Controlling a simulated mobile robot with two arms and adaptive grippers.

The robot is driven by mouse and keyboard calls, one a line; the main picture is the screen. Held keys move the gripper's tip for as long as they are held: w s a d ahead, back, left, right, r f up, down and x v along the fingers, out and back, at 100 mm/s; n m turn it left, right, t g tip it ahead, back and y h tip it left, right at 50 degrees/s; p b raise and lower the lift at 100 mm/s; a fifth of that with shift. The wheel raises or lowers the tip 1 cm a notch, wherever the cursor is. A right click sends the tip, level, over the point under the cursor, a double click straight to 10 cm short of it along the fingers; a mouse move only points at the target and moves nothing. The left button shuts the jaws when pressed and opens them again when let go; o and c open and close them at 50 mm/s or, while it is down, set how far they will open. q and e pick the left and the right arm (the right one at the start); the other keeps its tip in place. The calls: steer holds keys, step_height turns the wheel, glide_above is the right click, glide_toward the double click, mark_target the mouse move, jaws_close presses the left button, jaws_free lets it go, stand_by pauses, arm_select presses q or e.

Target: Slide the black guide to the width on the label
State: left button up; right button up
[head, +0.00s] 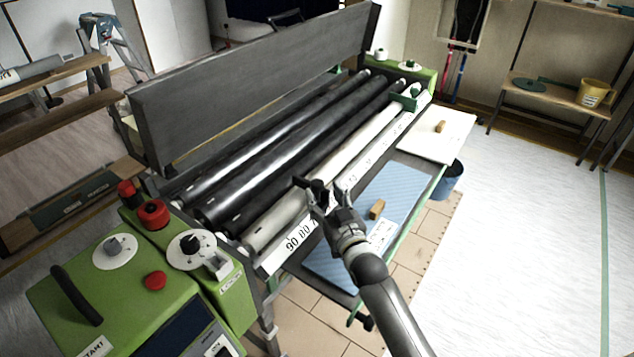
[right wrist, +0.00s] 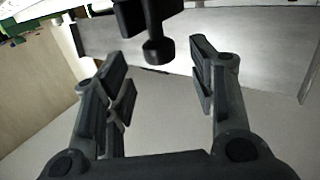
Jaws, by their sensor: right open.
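The black guide (head: 308,184) sits on the white numbered scale (head: 300,242) along the front of the machine's rollers. In the right wrist view its dark body and round-ended knob (right wrist: 156,46) hang at the top middle. My right gripper (head: 327,189) is at the guide, partly covering it. In the right wrist view the gripper (right wrist: 160,75) is open, with the knob between the two fingertips and a gap on each side. A white label (head: 383,236) lies on the blue patterned sheet; its print is too small to read. My left gripper is not in view.
A wooden block (head: 377,209) lies on the blue sheet (head: 400,185). The green control box (head: 130,270) with red buttons stands at the near left. White paper (head: 437,133) with another wooden block lies at the far end. A blue bucket (head: 450,180) stands on the floor.

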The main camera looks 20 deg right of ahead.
mark_target(320, 188)
steer(key=w, duration=0.5)
steer(key=shift+a, duration=0.2)
steer(key=shift+w+f, duration=0.1)
steer(key=shift+w, duration=0.15)
steer(key=shift+c, duration=0.5)
steer(key=c, duration=0.7)
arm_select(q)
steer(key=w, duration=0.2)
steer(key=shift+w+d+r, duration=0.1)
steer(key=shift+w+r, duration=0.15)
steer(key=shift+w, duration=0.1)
arm_select(e)
jaws_close()
